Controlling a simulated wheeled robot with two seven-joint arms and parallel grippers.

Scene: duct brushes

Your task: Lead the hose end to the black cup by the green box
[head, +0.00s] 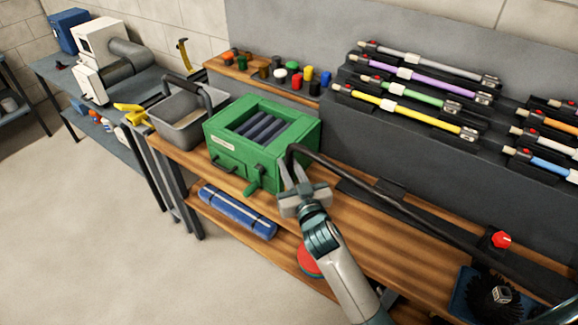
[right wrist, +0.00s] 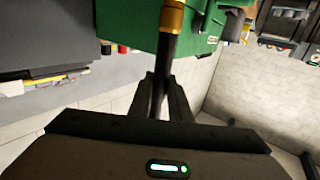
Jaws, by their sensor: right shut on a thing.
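The green box (head: 303,140) stands on the wooden bench, with dark rollers in its open top. My right gripper (head: 292,172) is at its front right corner, shut on the black hose (head: 345,173). The hose bends over at the gripper and runs back to the right along the bench. In the right wrist view the hose (right wrist: 169,55) passes between the fingers (right wrist: 160,100), and its brass end (right wrist: 172,18) lies in front of the green box (right wrist: 130,22). I cannot make out the black cup in either view. My left gripper is out of view.
A grey bin (head: 175,122) stands left of the box. Coloured caps (head: 293,70) lie behind it. Coloured rods (head: 405,110) rest on the dark rack at the right. A black brush (head: 490,297) and a red knob (head: 501,239) are at the lower right. A blue roll (head: 238,212) lies on the lower shelf.

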